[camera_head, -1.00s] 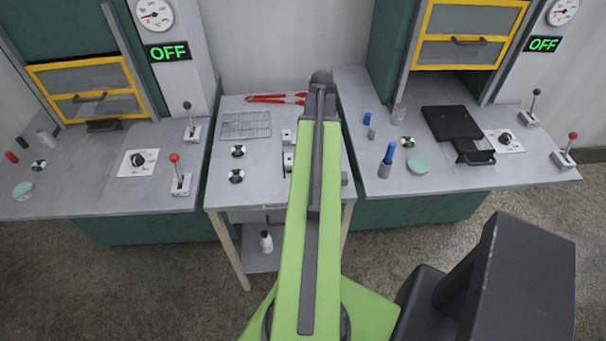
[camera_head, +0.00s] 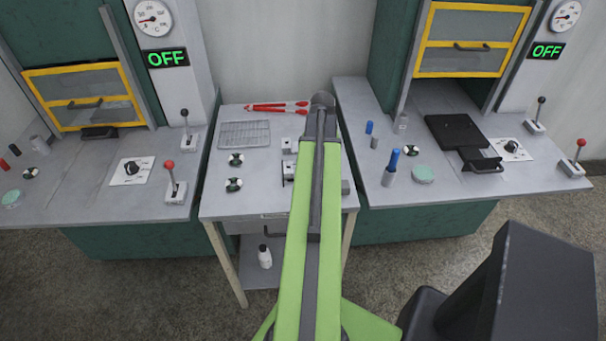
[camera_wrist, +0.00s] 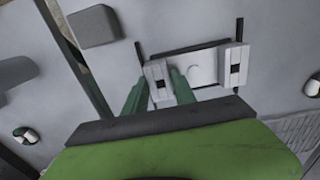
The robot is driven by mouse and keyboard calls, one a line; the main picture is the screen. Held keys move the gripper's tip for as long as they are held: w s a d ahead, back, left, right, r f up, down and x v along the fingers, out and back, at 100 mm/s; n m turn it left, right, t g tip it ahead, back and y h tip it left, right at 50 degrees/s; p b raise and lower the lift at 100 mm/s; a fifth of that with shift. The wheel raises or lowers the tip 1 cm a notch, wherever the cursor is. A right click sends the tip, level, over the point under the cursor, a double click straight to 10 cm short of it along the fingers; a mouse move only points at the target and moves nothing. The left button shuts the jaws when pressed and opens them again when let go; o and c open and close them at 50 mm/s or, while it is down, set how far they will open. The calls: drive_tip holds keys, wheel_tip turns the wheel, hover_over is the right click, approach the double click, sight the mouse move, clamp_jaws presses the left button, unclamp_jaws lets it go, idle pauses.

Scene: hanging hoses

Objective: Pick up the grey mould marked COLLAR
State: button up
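A plain grey block (camera_head: 346,187) lies near the right edge of the middle table; it also shows at the upper left of the wrist view (camera_wrist: 93,26). No COLLAR marking is legible on it or elsewhere, so I cannot tell whether it is the mould. My gripper (camera_wrist: 160,78) shows two green fingers standing apart in the wrist view. They are over a pale two-jaw fixture (camera_wrist: 235,66), with its nearer jaw block seen between the fingertips. I cannot tell whether they touch it. In the head view my arm hides the gripper and part of the fixture (camera_head: 287,167).
The middle table (camera_head: 215,205) also holds a wire rack (camera_head: 245,133), red-handled tongs (camera_head: 277,106) and round black-and-white markers (camera_head: 234,185). A bench stands on each side; the right one carries a black plate (camera_head: 455,132), blue-topped cylinders (camera_head: 391,165) and a green disc (camera_head: 423,174).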

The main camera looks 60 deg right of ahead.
drive_tip(key=shift+a, duration=0.1)
clamp_jaws()
drive_tip(key=shift+w, duration=0.1)
idle(0.9)
